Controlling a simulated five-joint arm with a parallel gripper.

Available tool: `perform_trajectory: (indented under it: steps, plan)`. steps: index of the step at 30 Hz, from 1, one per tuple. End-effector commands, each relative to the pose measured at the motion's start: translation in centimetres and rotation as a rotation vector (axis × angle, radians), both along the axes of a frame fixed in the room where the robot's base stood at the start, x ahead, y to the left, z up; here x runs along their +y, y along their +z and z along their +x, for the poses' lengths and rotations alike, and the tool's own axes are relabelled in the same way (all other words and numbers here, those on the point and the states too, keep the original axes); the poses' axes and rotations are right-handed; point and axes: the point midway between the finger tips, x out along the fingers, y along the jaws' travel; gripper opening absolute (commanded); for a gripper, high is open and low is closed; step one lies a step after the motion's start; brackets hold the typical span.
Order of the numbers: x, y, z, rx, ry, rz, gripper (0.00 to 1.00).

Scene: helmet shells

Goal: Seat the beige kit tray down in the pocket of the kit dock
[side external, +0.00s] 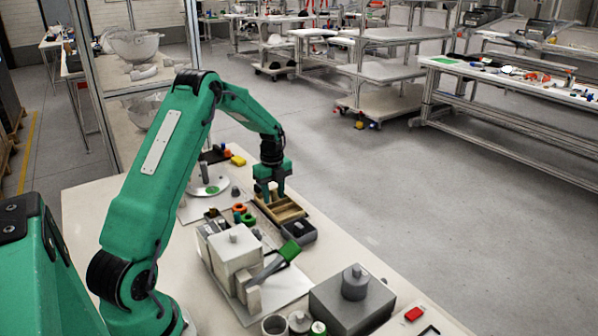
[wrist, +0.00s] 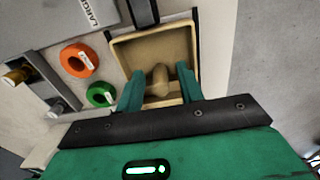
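The beige kit tray (side external: 289,214) sits on the table below my gripper (side external: 271,196). In the wrist view the tray (wrist: 126,48) shows its open inside, with a rounded beige knob (wrist: 160,77) in the middle. My gripper (wrist: 157,75) has one finger on each side of the knob, with a gap showing at both sides; it is open and empty. Dark edging (wrist: 195,18) shows along the tray's sides, perhaps the kit dock. The tray's near part is hidden by my gripper, and I cannot tell how deep the tray sits.
A dark grey box (side external: 298,232) stands right beside the tray. An orange ring (wrist: 79,60) and a green ring (wrist: 100,94) lie to the left. A light grey block fixture (side external: 235,255) and a larger grey block (side external: 350,303) stand nearer. Open floor lies beyond the table's right edge.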

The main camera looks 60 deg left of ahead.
Motion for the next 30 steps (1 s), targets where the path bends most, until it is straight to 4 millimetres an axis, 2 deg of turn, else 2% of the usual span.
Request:
perform_trajectory:
  steps: [9, 14, 20, 30]
  plan:
    - [0.0, 0.1, 0.0, 0.000, 0.000, 0.000, 0.37]
    - [0.0, 0.9, 0.0, -0.002, 0.000, 0.001, 0.37]
    - [0.1, 3.1, 0.1, -0.004, 0.000, 0.002, 0.37]
    - [0.1, 8.6, 0.1, -0.004, 0.000, 0.002, 0.37]
